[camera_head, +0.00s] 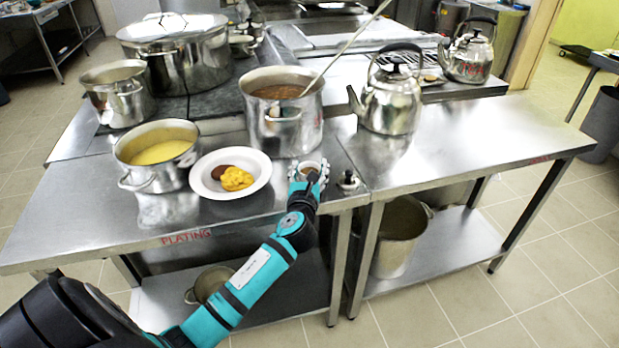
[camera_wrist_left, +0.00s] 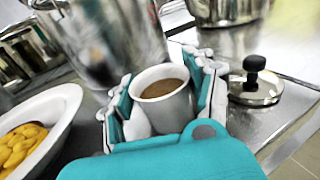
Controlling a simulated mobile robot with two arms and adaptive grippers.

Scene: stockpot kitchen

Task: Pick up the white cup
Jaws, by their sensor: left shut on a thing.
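The white cup (camera_wrist_left: 163,103) holds a brown liquid and stands upright between the fingers of my left gripper (camera_wrist_left: 165,98) in the left wrist view. The fingers are shut on its sides. In the head view my left gripper (camera_head: 309,175) is at the front edge of the steel table, and the cup (camera_head: 310,166) shows only as a small rim between the fingers. I cannot tell whether the cup's base touches the table. My right gripper is in neither view.
A white plate (camera_head: 206,191) with yellow and brown food lies left of the gripper. A small lid with a black knob (camera_head: 348,181) lies just right. A tall pot with a ladle (camera_head: 283,134) stands behind, a kettle (camera_head: 390,108) behind right. The right table (camera_head: 460,137) has bare room.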

